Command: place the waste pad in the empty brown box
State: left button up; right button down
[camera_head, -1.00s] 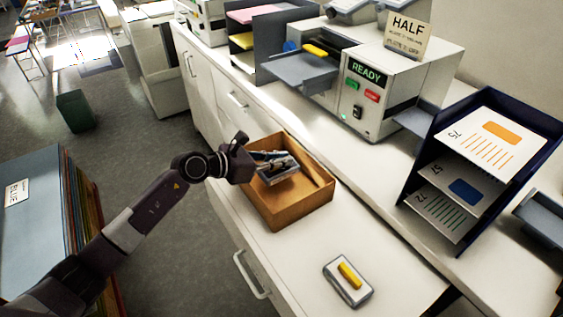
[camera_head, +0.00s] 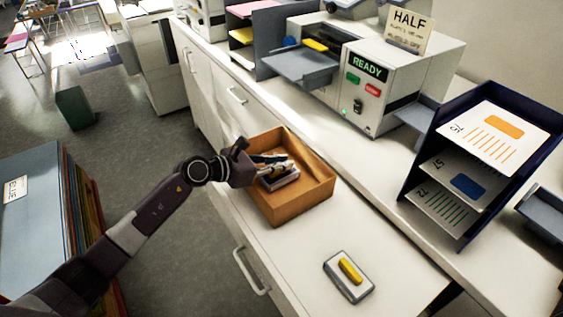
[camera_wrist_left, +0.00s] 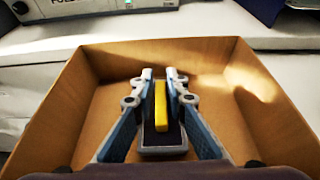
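The brown box (camera_head: 308,200) is open-topped and stands on the white counter. My left gripper (camera_head: 270,162) reaches into it from the left. In the left wrist view its fingers (camera_wrist_left: 160,78) point forward, one on each side of the yellow handle (camera_wrist_left: 160,108) of a dark pad (camera_wrist_left: 163,143). The fingers look closed in on that handle. In the head view this pad (camera_head: 280,181) is low in the box, partly hidden by the fingers; I cannot tell whether it touches the floor. A second pad (camera_head: 361,291), grey with a yellow handle, lies on the counter. My right gripper is not in view.
A machine with a READY screen (camera_head: 368,67) stands behind the box. A dark blue paper rack (camera_head: 480,150) stands at the right. The counter between the box and the second pad is clear. A cabinet handle (camera_head: 252,272) sticks out below the counter's front edge.

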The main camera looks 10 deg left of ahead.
pick_arm(q)
jog(key=shift+o, duration=1.4)
jog(key=shift+r, duration=0.1)
jog(key=shift+r+p, duration=0.3)
jog(key=shift+p, duration=0.1)
jog(key=shift+r+p, duration=0.4)
jog(key=shift+r, duration=0.05)
jog(key=b+v, duration=0.4)
jog(key=v, duration=0.8)
jog(key=shift+f, duration=0.3)
